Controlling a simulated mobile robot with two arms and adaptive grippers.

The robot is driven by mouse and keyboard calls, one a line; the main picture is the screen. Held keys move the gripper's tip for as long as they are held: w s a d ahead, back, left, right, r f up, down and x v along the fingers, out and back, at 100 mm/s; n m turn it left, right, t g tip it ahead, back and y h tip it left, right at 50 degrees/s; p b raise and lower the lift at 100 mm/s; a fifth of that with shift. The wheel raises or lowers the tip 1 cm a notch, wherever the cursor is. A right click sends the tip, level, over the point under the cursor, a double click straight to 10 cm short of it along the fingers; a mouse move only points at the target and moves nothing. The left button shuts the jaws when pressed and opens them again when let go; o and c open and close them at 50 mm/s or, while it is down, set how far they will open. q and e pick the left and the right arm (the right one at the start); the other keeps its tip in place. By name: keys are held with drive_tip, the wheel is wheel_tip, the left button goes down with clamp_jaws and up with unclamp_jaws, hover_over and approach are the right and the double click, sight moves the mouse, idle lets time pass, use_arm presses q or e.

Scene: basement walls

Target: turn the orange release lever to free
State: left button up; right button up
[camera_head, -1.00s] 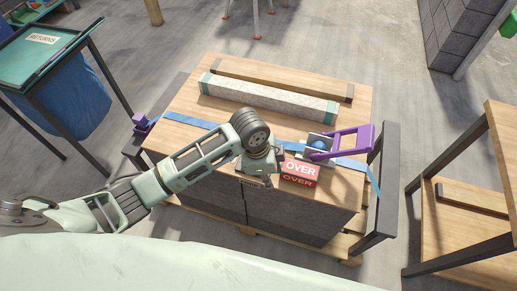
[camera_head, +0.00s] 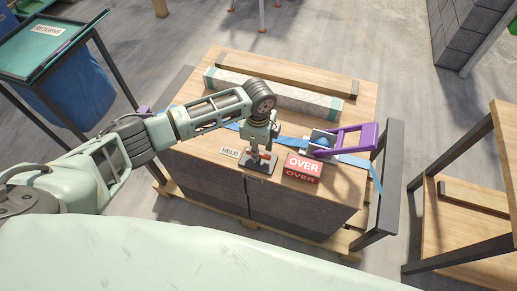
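The orange release lever (camera_head: 267,156) shows as a small orange-red piece over a dark base plate (camera_head: 262,171) near the crate top's front edge. A small "HELD" label (camera_head: 230,152) lies just left of it. My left gripper (camera_head: 256,150) points down right at the lever, and its wrist and fingers cover much of it. Whether the fingers touch the lever, and how wide they are, is too small to tell. My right gripper is not in view.
A red "OVER" block (camera_head: 302,165) stands close right of the lever. Behind it are a purple ratchet handle (camera_head: 352,140) and a blue strap (camera_head: 196,123). A pale beam (camera_head: 270,92) lies farther back. A returns bin (camera_head: 80,98) stands at left.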

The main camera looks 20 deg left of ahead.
use_arm(q)
drive_tip(key=shift+f, duration=0.5)
drive_tip(key=shift+c, duration=0.2)
clamp_jaws()
